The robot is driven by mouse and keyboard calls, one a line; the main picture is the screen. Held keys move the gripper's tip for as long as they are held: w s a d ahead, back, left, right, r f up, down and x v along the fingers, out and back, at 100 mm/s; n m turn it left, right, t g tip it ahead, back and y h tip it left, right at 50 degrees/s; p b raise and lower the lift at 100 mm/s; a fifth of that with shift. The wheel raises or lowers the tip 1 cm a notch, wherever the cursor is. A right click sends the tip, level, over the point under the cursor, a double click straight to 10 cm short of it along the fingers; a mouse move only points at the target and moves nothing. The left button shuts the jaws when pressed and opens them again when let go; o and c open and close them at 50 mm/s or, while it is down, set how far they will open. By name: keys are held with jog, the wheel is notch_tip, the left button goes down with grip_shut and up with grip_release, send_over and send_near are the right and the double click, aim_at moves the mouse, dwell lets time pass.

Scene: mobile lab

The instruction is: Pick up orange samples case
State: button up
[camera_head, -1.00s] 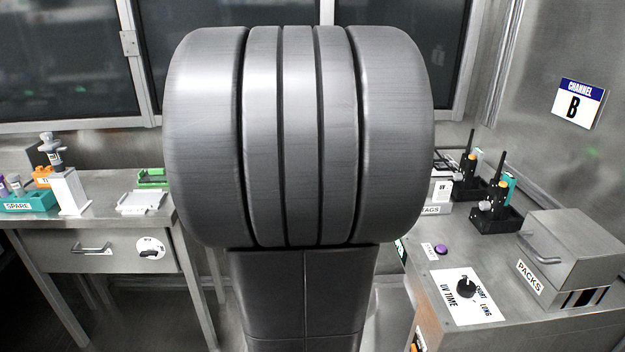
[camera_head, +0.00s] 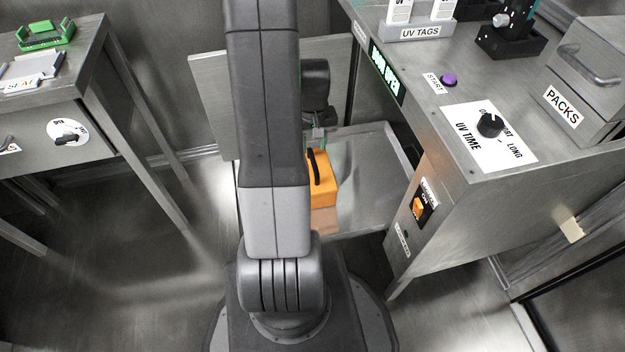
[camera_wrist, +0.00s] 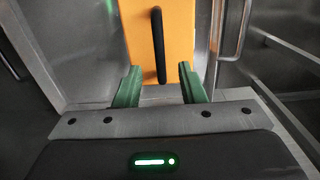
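The orange samples case (camera_head: 323,190) sits in a low metal tray (camera_head: 372,190) beneath the right-hand bench, partly hidden behind my arm. It has a black bar handle on its upper part. In the wrist view the orange case (camera_wrist: 182,35) is straight ahead, with its black handle (camera_wrist: 158,48) upright in the picture. My gripper (camera_wrist: 160,85) has two green fingers spread apart. The lower end of the handle appears between or just beyond the fingertips; contact is not visible. In the head view my gripper (camera_head: 316,135) is close to the case, mostly hidden.
The right bench (camera_head: 440,110) overhangs beside the tray, with a UV TIME dial (camera_head: 490,124), a purple button and a PACKS box (camera_head: 590,75). A left bench (camera_head: 60,80) carries a green holder. A metal panel (camera_head: 210,90) stands behind my arm. Floor between is clear.

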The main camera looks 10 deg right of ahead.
aim_at(313, 159)
notch_tip(313, 159, down, 8)
jog(key=b, duration=0.2)
jog(key=shift+w+b, duration=0.1)
jog(key=shift+b, duration=0.2)
jog(key=shift+r, duration=0.15)
grip_shut()
dwell(1.2)
